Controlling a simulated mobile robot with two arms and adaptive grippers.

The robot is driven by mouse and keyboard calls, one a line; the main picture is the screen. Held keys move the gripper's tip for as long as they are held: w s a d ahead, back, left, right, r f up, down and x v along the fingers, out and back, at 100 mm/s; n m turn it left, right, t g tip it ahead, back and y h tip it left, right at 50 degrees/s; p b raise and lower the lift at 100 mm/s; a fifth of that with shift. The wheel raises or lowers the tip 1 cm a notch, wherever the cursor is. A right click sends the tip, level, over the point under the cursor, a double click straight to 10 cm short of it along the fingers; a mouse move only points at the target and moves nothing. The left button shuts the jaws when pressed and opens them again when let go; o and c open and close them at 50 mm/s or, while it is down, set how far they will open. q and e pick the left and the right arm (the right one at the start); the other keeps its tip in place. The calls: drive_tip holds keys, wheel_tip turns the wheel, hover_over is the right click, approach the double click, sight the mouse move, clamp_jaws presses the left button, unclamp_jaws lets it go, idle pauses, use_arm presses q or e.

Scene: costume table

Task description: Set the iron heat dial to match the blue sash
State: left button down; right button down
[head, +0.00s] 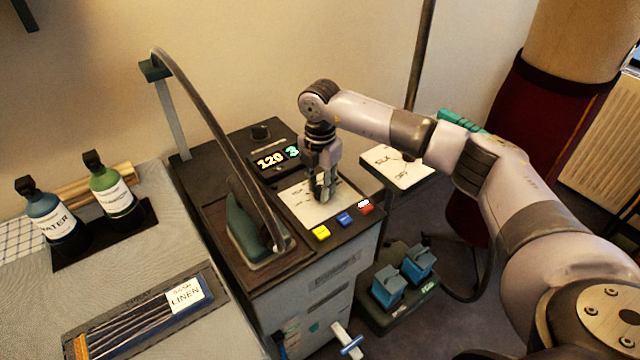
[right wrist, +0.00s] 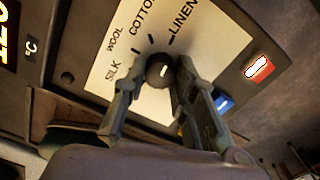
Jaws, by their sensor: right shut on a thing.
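The heat dial (right wrist: 159,71) is a dark round knob on a white panel (head: 299,202) marked SILK, WOOL, COTTON and LINEN. My right gripper (head: 323,195) points down at this panel; in the right wrist view its fingers (right wrist: 161,72) are shut on the dial from both sides. A small pale mark shows on the knob, but I cannot tell which label it points to. My left gripper is out of view.
The iron (head: 247,232) stands on the station left of the panel, its cord arching above. Yellow (head: 321,233), blue (head: 345,219) and lit red (head: 366,207) buttons line the front edge. Two bottles (head: 114,197) stand at left. A pedal unit (head: 398,300) sits on the floor.

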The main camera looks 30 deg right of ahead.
drive_tip(key=shift+w+d+r, duration=0.1)
drive_tip(key=c, duration=1.3)
unclamp_jaws()
wheel_tip(320, 180, up, 12)
